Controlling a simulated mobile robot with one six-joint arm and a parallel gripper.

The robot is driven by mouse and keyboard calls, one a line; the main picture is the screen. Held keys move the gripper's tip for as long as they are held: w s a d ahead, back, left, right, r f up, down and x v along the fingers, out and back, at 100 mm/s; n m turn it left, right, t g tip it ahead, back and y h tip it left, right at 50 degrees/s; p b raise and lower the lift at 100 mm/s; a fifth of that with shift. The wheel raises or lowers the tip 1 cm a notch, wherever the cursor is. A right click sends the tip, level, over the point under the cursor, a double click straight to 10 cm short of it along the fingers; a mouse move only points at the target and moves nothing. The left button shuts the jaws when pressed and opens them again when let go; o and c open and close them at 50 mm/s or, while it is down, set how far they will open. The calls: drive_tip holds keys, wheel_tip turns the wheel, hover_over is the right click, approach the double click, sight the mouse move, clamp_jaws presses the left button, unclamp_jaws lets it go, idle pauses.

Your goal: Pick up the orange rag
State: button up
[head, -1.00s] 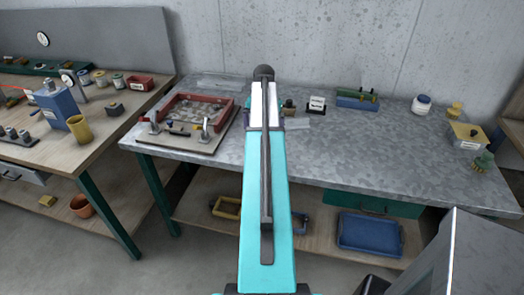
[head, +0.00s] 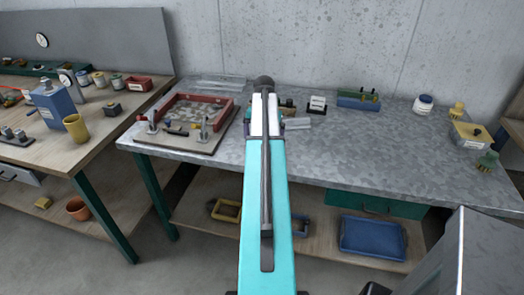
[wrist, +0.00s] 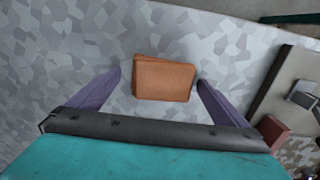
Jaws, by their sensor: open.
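The orange rag (wrist: 164,78) lies folded in a small block on the grey mottled metal worktop (wrist: 70,55) in the wrist view. My gripper (wrist: 158,80) is open, with one purple finger on each side of the rag and a gap between each finger and it. I cannot tell how high the fingers are above the worktop. In the head view my arm reaches over the metal bench and hides the rag.
A board with a red frame (head: 203,106) and metal clamps stands left of my arm. Small items stand along the bench's back, including a blue block (head: 357,99) and a white jar (head: 423,105).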

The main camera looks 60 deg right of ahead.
idle(0.3)
drive_tip(key=c, duration=1.1)
drive_tip(key=shift+r, duration=0.15)
drive_tip(key=shift+r+p, duration=1.15)
drive_tip(key=shift+r, duration=0.3)
drive_tip(key=shift+s+a+r, duration=0.25)
drive_tip(key=shift+a, duration=0.15)
drive_tip(key=shift+s+a+r+p, duration=0.2)
drive_tip(key=shift+s+a+p, duration=0.45)
drive_tip(key=shift+s+a, duration=1.1)
drive_tip(key=shift+s+a+r+p, duration=0.25)
drive_tip(key=shift+s+a+p, duration=0.65)
drive_tip(key=shift+a, duration=1.5)
drive_tip(key=shift+s+a+r+p, duration=0.2)
drive_tip(key=shift+s+a+p, duration=0.25)
drive_tip(key=shift+s+a, duration=1.35)
drive_tip(key=shift+w+a, duration=0.25)
